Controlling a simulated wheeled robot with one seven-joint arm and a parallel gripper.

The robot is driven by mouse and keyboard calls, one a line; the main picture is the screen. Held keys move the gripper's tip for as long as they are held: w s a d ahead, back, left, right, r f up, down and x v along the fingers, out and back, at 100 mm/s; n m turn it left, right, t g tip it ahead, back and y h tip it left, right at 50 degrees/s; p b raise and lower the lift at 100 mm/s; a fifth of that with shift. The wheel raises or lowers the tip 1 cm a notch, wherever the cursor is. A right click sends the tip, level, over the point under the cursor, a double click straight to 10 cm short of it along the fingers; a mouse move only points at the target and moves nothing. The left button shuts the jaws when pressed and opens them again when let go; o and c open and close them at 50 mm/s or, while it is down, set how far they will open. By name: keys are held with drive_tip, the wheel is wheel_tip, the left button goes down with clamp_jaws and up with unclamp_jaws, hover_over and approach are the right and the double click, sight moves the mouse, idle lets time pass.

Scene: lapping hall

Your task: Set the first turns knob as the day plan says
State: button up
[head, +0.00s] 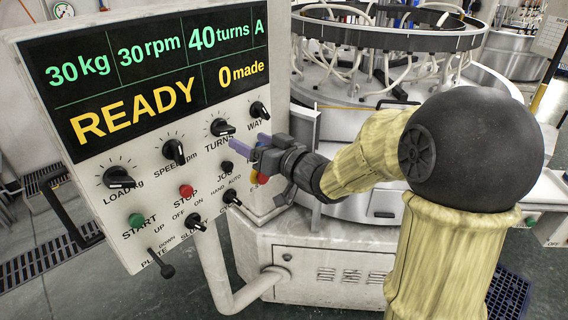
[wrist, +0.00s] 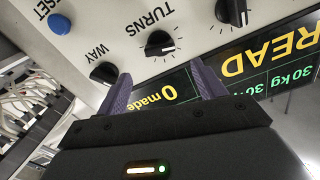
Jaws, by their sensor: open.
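The turns knob (head: 221,127) is a black pointer knob on the white control panel (head: 75,205), between the speed and way knobs. In the wrist view the turns knob (wrist: 158,44) appears upside down, beyond and between my fingertips, not held. My gripper (head: 247,144) has purple fingers and is open, just below and right of the turns knob in the head view. The wrist view shows my gripper (wrist: 162,75) apart and empty. The panel display (head: 150,75) reads 30 kg, 30 rpm, 40 turns, A, READY, 0 made. I see no readable day plan.
The load knob (head: 118,178), speed knob (head: 174,151) and way knob (head: 259,109) share the row. A green start button (head: 136,220), red stop button (head: 186,190) and small switches sit below. A blue reset button (wrist: 59,24) shows in the wrist view. The lapping machine stands behind.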

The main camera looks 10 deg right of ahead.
drive_tip(key=b+v, duration=0.1)
drive_tip(key=v, duration=0.8)
drive_tip(key=shift+s+b, duration=0.15)
drive_tip(key=shift+b, duration=0.2)
drive_tip(key=d+f+m+g+h, duration=0.1)
drive_tip(key=d+f+m+h, duration=0.1)
drive_tip(key=d+f+h, duration=0.3)
drive_tip(key=d+f+m+g+h, duration=0.1)
drive_tip(key=d+f+m+h, duration=0.1)
drive_tip(key=f+h, duration=0.4)
drive_tip(key=s+f+m+g, duration=0.1)
drive_tip(key=s+f+g, duration=0.8)
drive_tip(key=s+f, duration=0.2)
drive_tip(key=s, duration=0.2)
drive_tip(key=shift+s+a+f+h, duration=0.25)
drive_tip(key=shift+a+f+h, duration=0.05)
drive_tip(key=shift+a+f, duration=0.05)
